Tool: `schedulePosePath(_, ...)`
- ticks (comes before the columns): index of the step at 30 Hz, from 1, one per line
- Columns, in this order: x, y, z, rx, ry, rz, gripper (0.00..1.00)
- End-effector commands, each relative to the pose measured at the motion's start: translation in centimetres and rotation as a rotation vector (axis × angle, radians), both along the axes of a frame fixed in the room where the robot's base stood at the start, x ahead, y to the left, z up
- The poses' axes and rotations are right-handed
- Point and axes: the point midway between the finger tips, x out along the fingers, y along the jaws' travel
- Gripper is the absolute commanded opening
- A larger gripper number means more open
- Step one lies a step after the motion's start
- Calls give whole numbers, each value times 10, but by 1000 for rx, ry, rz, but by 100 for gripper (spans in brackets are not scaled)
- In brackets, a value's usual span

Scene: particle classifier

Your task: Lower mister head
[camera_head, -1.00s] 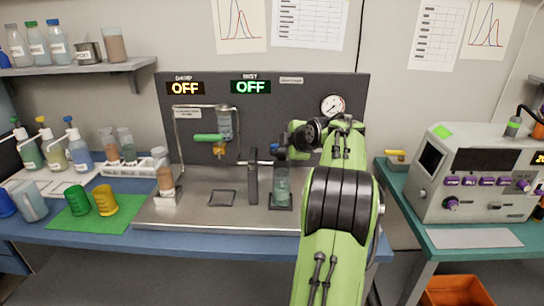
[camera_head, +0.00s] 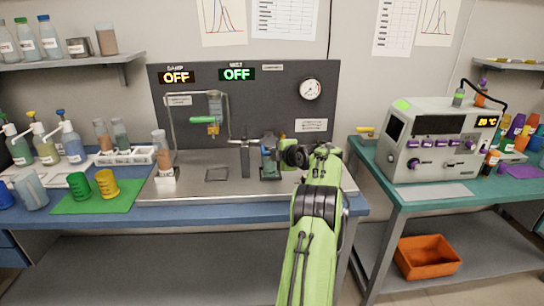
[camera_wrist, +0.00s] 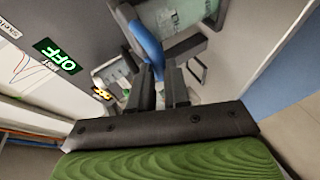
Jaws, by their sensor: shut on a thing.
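The mister head is a blue piece (camera_head: 269,153) at the right of a dark upright post (camera_head: 245,160) on the metal bench. It also shows as a blue bar (camera_wrist: 147,42) in the wrist view, running down to my fingertips. A clear jar (camera_wrist: 180,12) is right beside it, and in the head view the jar is largely hidden. My gripper (camera_head: 281,154) reaches in from the right, low over the bench. In the wrist view my gripper (camera_wrist: 163,75) is shut on the mister head, with its fingers close together.
The MIST sign (camera_head: 237,74) and the DAMP sign (camera_head: 176,77) both read OFF. A hanging dispenser with a green handle (camera_head: 203,120) stands left of the post. A square plate (camera_head: 217,174) lies on the bench.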

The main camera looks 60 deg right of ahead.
Motion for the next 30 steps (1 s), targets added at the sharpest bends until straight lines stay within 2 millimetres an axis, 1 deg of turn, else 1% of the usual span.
schedulePosePath(1,-2,1,-20,35,26,3,0)
schedulePosePath(5,-2,-1,-25,40,27,2,0)
schedulePosePath(17,-1,-2,-25,40,29,2,0)
schedulePosePath(18,-1,-2,-25,40,29,2,23)
schedulePosePath(22,-2,-2,-25,40,29,1,42)
schedulePosePath(30,-3,-2,-24,39,29,-1,42)
